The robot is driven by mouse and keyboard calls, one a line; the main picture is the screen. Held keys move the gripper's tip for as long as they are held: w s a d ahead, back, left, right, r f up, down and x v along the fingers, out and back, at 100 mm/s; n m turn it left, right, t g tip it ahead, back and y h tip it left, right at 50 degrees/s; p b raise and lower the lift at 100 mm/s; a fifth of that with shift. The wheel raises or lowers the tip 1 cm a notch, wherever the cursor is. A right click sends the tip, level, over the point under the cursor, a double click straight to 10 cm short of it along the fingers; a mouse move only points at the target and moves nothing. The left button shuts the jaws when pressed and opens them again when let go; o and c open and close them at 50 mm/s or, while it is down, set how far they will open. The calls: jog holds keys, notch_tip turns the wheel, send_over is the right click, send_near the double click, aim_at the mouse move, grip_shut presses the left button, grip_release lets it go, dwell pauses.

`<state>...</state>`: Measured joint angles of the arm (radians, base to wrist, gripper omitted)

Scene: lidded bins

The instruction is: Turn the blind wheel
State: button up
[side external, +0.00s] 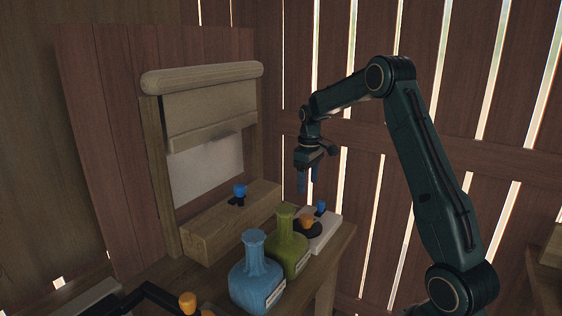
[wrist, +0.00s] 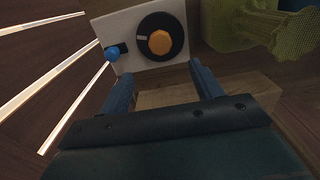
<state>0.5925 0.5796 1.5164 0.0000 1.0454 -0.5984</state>
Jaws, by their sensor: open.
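A roller blind (side external: 208,118) hangs partly lowered in a wooden frame. A white box (side external: 326,238) stands at the right end of the table. It carries a black dial with an orange knob (side external: 306,222) and a small blue knob (side external: 321,206). In the wrist view, the dial's orange knob (wrist: 160,42) and the blue knob (wrist: 113,53) are just beyond the fingers. I cannot tell for sure which part is the blind wheel. My gripper (side external: 308,188) is open and empty, pointing down above the box, touching nothing; its fingers also show in the wrist view (wrist: 160,72).
A green vase (side external: 287,250) and a blue vase (side external: 256,275) stand beside the box. A wooden block (side external: 225,225) with another blue knob (side external: 239,190) lies below the blind. A black bar with an orange knob (side external: 187,302) is at the front. Space around my gripper is free.

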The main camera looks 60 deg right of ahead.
aim_at(307, 217)
jog(key=shift+n, duration=1.4)
jog(key=shift+f, duration=0.1)
notch_tip(307, 217, down, 14)
jog(key=shift+r, duration=0.15)
jog(key=shift+c, duration=0.5)
jog(key=c, duration=0.9)
jog(key=shift+m, duration=0.4)
